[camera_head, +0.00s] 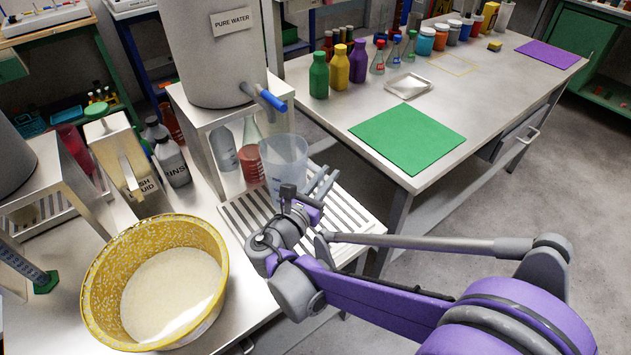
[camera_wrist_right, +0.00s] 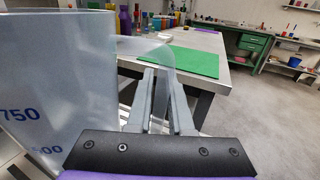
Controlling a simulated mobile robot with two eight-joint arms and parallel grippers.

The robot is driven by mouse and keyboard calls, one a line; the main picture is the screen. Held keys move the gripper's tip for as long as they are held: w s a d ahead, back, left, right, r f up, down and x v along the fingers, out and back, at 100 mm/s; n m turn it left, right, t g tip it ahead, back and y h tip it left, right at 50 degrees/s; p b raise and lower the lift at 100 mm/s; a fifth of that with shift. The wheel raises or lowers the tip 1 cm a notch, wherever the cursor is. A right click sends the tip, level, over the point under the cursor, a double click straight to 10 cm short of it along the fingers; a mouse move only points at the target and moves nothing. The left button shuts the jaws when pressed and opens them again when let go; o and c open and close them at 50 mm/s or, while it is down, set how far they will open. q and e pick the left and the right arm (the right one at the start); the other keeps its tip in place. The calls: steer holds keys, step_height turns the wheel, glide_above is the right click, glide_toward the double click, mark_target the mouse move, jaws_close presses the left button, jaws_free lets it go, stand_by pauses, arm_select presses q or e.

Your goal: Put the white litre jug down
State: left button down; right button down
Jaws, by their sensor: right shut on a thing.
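The white litre jug (camera_head: 284,158) is translucent and looks upright, over the slatted rack (camera_head: 345,222) below the tap (camera_head: 270,99). I cannot tell whether its base touches the slats. My right gripper (camera_head: 325,179) is shut on the jug's handle, at the jug's right side. In the right wrist view the jug (camera_wrist_right: 55,70) fills the left side, with blue marks 750 and 500. The fingers (camera_wrist_right: 161,95) there close around the pale handle (camera_wrist_right: 150,48). My left gripper is not in view.
The pure water tank (camera_head: 215,55) stands behind the jug on a metal stand. A yellow basin (camera_head: 95,290) with white contents is at the front left. Bottles, including a rinse bottle (camera_head: 173,165), stand left of the stand. The far table has a clear green mat (camera_head: 408,138).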

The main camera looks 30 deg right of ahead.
steer(key=w+f+b, duration=0.1)
steer(key=w+f, duration=0.2)
steer(key=shift+w+a+f+b, duration=0.15)
steer(key=shift+f+b, duration=0.1)
steer(key=shift+b, duration=0.1)
steer(key=shift+f, duration=0.15)
steer(key=c, duration=0.8)
jaws_free()
